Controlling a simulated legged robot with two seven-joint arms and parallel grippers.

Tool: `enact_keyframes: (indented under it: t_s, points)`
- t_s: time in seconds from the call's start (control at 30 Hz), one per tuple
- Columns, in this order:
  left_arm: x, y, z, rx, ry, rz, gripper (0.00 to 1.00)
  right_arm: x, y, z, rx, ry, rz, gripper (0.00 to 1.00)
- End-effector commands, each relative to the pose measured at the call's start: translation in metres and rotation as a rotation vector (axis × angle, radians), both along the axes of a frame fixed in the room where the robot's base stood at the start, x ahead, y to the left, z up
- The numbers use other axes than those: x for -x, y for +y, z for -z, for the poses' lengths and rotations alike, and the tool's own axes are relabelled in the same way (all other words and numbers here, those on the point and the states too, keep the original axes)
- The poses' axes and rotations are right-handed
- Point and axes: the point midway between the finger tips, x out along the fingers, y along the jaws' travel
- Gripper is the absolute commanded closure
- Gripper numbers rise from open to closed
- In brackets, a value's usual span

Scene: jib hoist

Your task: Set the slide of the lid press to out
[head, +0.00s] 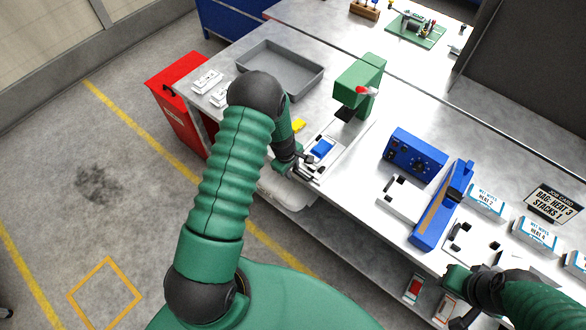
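The lid press (366,76) is a green upright body with a red part on its side, standing on the bench. In front of it a pale slide track runs toward the bench's front edge. A blue block (322,149) sits on the track, clear of the press head. My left gripper (309,164) is at the front end of the track, close beside the blue block. Its dark fingers are small and partly hidden, and I cannot tell whether they touch the slide.
A grey tray (281,69) lies behind my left arm, with white packs (207,82) to its left. A blue control box (414,153) and a blue sealer (442,206) stand right of the press. A red cabinet (177,95) stands at the bench's left end.

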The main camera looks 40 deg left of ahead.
Motion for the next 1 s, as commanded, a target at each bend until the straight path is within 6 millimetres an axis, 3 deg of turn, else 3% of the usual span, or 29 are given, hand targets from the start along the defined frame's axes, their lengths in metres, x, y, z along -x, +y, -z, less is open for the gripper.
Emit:
enact_keyframes:
  t_s: [0.23,0.37,0.8,1.0]
  points:
    - [-0.001,-0.001,-0.001,0.001,-0.001,0.001,0.69,0.0,0.0,0.0,0.0,0.0,0.0,0.69]
    - [0.0,-0.001,-0.014,0.0,-0.004,0.002,0.69,0.0,0.0,0.003,0.0,0.0,0.0,0.69]
    - [0.024,0.004,-0.132,0.001,-0.006,0.002,0.69,0.0,0.0,0.016,0.0,0.0,0.0,0.69]
    - [0.031,0.005,-0.16,0.004,-0.002,0.002,0.69,0.0,0.0,0.017,0.0,0.0,0.0,0.69]
